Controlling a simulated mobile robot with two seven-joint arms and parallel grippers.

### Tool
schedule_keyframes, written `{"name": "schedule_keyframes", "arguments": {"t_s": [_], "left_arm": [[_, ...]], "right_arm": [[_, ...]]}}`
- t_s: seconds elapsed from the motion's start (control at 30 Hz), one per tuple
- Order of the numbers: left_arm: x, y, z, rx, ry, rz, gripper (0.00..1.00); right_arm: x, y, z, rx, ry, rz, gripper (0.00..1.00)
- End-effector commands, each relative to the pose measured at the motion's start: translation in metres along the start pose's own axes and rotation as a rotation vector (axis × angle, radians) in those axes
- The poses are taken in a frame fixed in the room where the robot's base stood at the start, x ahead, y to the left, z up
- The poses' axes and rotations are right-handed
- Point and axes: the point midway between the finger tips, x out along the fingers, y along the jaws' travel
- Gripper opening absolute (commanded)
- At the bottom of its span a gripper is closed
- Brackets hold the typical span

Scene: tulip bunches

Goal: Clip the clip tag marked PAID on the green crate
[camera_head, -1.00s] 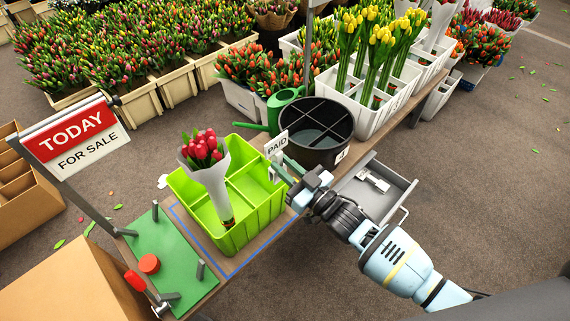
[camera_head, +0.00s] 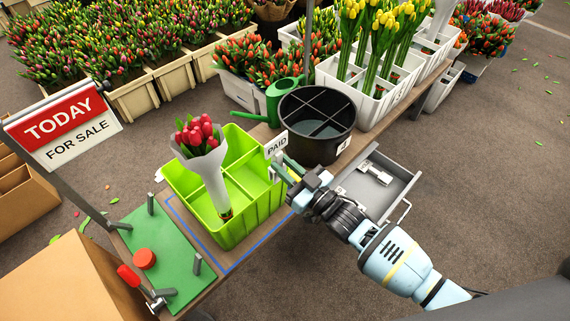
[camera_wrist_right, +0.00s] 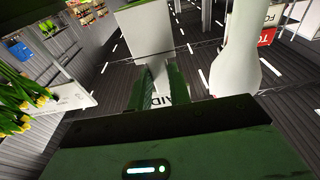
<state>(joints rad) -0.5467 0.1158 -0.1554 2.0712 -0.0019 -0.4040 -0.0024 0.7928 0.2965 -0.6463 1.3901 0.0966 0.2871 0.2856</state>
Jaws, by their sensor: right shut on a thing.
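The bright green crate (camera_head: 226,237) stands on the narrow wooden table and has divided compartments. A bunch of red tulips in white paper (camera_head: 208,172) stands in it. My right gripper (camera_head: 287,171) is shut on the white PAID tag (camera_head: 276,146) at the crate's right-hand side, near its far right corner. The tag is upright with its lettering showing. In the right wrist view, the tag (camera_wrist_right: 168,99) shows partly between my green fingers (camera_wrist_right: 158,88). I cannot tell whether the tag touches the crate's rim. My left gripper is not in view.
A black divided bucket (camera_head: 316,143) stands close behind the tag, with a green watering can (camera_head: 274,100) beside it. A grey open drawer (camera_head: 378,187) is right of my gripper. A green board (camera_head: 160,248) with posts and a TODAY sign (camera_head: 62,128) are at left.

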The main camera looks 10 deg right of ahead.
Motion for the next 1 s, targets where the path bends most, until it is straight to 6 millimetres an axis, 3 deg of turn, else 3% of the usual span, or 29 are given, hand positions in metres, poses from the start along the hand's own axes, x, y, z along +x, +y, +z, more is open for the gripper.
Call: {"name": "schedule_keyframes", "arguments": {"t_s": [1.0], "left_arm": [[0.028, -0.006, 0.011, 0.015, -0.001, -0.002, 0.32]], "right_arm": [[-0.006, 0.000, 0.044, 0.001, 0.000, 0.000, 0.00]]}}
